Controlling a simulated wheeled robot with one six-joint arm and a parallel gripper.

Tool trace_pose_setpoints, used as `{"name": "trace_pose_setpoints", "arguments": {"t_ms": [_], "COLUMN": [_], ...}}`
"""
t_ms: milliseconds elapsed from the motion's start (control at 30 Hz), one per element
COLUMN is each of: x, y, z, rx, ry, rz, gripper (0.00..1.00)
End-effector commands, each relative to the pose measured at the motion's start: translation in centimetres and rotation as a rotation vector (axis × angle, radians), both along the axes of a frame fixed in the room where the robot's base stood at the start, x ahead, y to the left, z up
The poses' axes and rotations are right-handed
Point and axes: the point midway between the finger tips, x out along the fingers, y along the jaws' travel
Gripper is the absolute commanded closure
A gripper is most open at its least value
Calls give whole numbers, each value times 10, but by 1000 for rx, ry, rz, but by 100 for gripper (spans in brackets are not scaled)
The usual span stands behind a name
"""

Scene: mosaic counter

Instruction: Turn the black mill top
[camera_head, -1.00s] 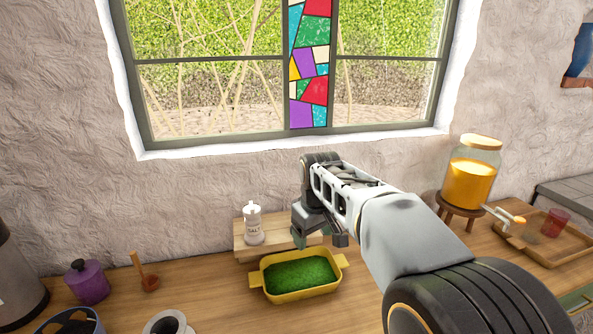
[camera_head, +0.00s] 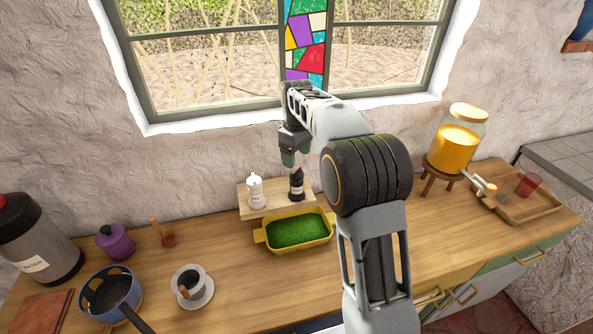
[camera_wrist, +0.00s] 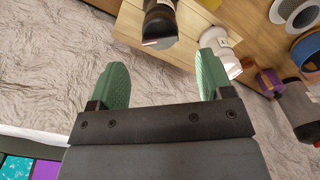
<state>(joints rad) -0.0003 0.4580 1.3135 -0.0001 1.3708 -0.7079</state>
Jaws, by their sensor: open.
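The black mill (camera_head: 296,185) stands upright on the small wooden riser (camera_head: 275,210) at the back of the counter, against the wall. My gripper (camera_head: 296,158) is above the black mill, pointing down, with a small gap. In the wrist view the dark mill (camera_wrist: 160,24) shows at the top edge, partly cut off, beyond the tips of the two green fingers (camera_wrist: 162,75). The fingers are spread apart with nothing between them. The white salt mill (camera_head: 256,191) stands left of the black mill, and it also shows in the wrist view (camera_wrist: 222,62), close to one finger.
A yellow tray with green filling (camera_head: 298,231) sits in front of the riser. A glass jar of orange liquid (camera_head: 456,142) on a stand is to the right. A purple pot (camera_head: 115,242), a cup on a saucer (camera_head: 192,287) and a blue pan (camera_head: 108,291) are to the left.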

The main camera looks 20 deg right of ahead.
Motion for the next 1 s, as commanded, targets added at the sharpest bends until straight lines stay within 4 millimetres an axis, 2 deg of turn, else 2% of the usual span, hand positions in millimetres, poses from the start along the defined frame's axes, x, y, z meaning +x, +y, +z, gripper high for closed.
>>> {"name": "trace_pose_setpoints", "arguments": {"t_ms": [200,400,600,867,1000], "x": [-1,0,0,0,0], "y": [0,0,0,0,0], "z": [-37,-59,-68,-69,-69], "rx": [0,0,0,0,1], "ry": [4,1,0,-1,-1], "rz": [-1,-1,-1,-1,-1], "gripper": [27,27,27,27,37]}}
